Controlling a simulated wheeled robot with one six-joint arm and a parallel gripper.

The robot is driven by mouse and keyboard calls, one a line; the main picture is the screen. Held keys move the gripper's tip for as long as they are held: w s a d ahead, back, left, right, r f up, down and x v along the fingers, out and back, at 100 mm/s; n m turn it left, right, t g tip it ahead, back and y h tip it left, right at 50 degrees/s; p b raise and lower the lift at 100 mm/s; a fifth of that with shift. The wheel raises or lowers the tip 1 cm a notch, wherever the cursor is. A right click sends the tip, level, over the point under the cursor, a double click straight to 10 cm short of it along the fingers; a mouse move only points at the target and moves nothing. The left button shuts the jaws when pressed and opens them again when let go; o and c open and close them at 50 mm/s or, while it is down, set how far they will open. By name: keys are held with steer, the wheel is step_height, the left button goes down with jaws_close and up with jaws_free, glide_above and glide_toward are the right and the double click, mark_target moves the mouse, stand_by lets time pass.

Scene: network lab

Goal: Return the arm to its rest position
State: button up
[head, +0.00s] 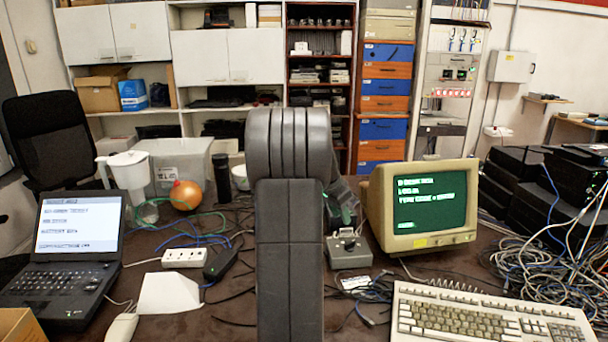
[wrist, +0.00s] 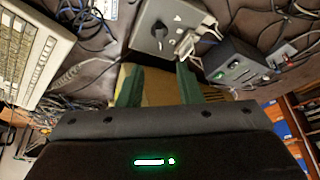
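My arm stands upright in the middle of the head view and hides much of the desk behind it. My gripper shows in the wrist view (wrist: 158,88), its two green fingers apart with nothing held between them. A tan surface shows beyond the fingers. A small grey box with a knob (wrist: 158,38) lies just past the fingertips in the wrist view; I cannot tell the exact gap. In the head view a grey box (head: 348,254) sits right of my arm, and the gripper is mostly hidden behind the arm.
A beige monitor (head: 428,204) and keyboard (head: 490,318) stand to the right. Tangled cables (head: 530,255) lie at far right. A laptop (head: 70,260), white power strip (head: 183,258), jug (head: 128,172) and orange ball (head: 186,195) are left. A dark box with green lights (wrist: 238,66) is near the gripper.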

mark_target(350, 242)
steer(key=x, duration=1.2)
steer(key=shift+a, duration=0.1)
steer(key=v, duration=1.4)
steer(key=x, duration=1.4)
steer(key=shift+f, duration=0.1)
steer(key=shift+r+n+p, duration=0.3)
steer(key=shift+n+p, duration=0.1)
steer(key=shift+p, duration=0.15)
steer(key=shift+s+r+n+t+y+p, duration=0.15)
steer(key=shift+n+t+y+p, duration=0.2)
steer(key=shift+n+p, duration=0.35)
steer(key=n+p, duration=0.2)
steer(key=p, duration=0.2)
steer(key=shift+t+y, duration=0.25)
steer(key=shift+y, duration=0.1)
steer(key=n+y+p, duration=0.1)
steer(key=n+p, duration=0.3)
steer(key=p, duration=0.4)
steer(key=shift+t, duration=0.4)
